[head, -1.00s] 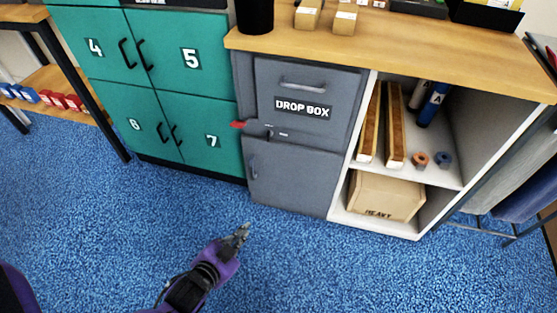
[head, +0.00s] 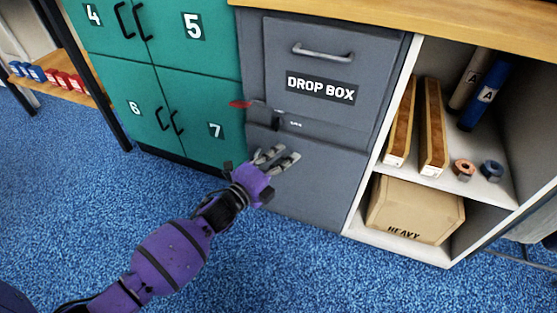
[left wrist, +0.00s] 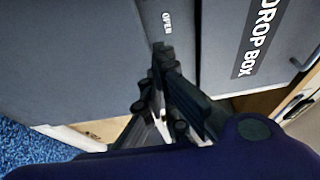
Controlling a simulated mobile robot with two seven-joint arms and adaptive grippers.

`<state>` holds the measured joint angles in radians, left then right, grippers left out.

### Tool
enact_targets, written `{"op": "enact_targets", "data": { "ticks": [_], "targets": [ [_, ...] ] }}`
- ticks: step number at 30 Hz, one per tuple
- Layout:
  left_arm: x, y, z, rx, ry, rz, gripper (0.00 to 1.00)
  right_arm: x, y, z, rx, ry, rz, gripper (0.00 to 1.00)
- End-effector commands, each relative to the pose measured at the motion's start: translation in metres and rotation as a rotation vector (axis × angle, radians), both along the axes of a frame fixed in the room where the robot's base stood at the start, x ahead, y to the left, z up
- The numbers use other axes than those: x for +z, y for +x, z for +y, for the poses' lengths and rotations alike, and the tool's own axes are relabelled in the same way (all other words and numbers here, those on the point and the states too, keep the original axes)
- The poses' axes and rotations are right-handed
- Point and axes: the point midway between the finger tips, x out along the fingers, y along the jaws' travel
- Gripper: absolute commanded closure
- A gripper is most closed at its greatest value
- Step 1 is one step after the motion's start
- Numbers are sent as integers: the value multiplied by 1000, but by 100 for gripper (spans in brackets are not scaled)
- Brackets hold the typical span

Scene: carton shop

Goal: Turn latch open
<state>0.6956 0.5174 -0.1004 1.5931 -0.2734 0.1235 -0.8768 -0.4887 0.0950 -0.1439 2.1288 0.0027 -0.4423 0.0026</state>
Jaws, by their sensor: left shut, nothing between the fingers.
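The grey drop box (head: 372,90) stands between the green lockers and a white shelf unit. Its latch (head: 262,114) is a dark block with a red tip (head: 240,104) that sticks out to the left, at the seam between the upper panel and the lower door (head: 330,180). A small label (head: 296,125) sits right of the latch; in the left wrist view the label (left wrist: 167,22) reads OPEN. My left gripper (head: 283,155) is shut and empty, in front of the lower door and a little below the latch, apart from it. The latch is not clear in the left wrist view. My right gripper is out of view.
Green lockers (head: 205,95) stand directly left of the drop box. The white shelf unit (head: 392,247) on the right holds cardboard strips, tubes, rings and a box marked HEAVY (head: 415,208). The blue floor (head: 90,200) in front is clear.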

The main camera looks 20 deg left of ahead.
Motion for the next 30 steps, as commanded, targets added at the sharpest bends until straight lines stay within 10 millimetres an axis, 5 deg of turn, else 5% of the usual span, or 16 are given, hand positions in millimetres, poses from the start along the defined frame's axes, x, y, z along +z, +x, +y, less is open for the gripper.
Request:
{"op": "enact_targets", "data": {
  "ticks": [8, 18, 30],
  "targets": [
    [-4, 57, -22, -1, -1, 3, 100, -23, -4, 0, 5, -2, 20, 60],
    [-2, 57, 16, 0, -2, 3, 100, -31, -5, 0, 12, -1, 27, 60],
    [-1, 57, 18, 0, -2, 3, 100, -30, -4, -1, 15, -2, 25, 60]
  ]
}}
